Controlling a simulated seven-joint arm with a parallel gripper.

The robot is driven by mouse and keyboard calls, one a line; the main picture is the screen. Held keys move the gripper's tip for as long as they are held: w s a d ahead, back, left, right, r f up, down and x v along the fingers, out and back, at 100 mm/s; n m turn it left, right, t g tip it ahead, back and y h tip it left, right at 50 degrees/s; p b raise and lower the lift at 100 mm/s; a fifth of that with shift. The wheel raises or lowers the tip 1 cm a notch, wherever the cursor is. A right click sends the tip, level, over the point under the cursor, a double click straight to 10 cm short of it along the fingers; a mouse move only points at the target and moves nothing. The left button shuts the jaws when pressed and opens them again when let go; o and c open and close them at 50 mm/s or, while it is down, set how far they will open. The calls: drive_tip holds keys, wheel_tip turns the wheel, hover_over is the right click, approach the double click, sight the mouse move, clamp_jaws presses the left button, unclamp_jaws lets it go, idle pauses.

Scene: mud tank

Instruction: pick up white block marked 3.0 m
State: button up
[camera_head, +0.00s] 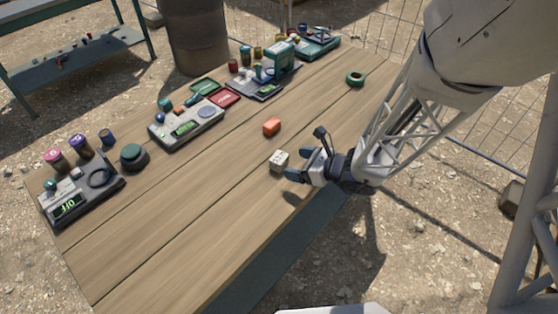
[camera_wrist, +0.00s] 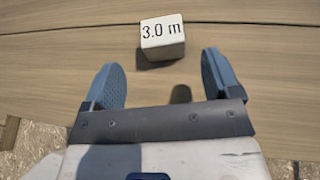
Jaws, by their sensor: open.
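The white block marked 3.0 m (camera_wrist: 162,38) lies on the wooden table, its printed face readable in the wrist view. In the head view the white block (camera_head: 279,161) sits near the table's right-hand edge, just past my fingertips. My gripper (camera_wrist: 163,62) is open and empty, with its two blue-grey fingers spread wider than the block. The block is beyond the fingertips, roughly centred between them and apart from both. In the head view my gripper (camera_head: 292,167) is low over the table edge, coming in from the right.
Grey instruments (camera_head: 186,125) and several small jars line the far side of the wooden table (camera_head: 180,220). The near planks are clear.

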sight(279, 157)
drive_tip(key=shift+x, duration=0.95)
drive_tip(key=shift+w+a, duration=0.1)
drive_tip(key=shift+w+x, duration=0.2)
drive_tip(key=shift+x, duration=2.3)
drive_tip(key=shift+r, duration=0.1)
drive_tip(key=c, duration=1)
drive_tip(key=shift+r, duration=0.15)
drive_tip(key=shift+r, duration=0.8)
drive_tip(key=shift+s+r, duration=0.15)
drive_tip(key=shift+r, duration=0.75)
drive_tip(key=s+d+r, duration=0.1)
drive_tip(key=s+d, duration=0.3)
drive_tip(key=s, duration=1.1)
drive_tip(key=shift+d, duration=0.2)
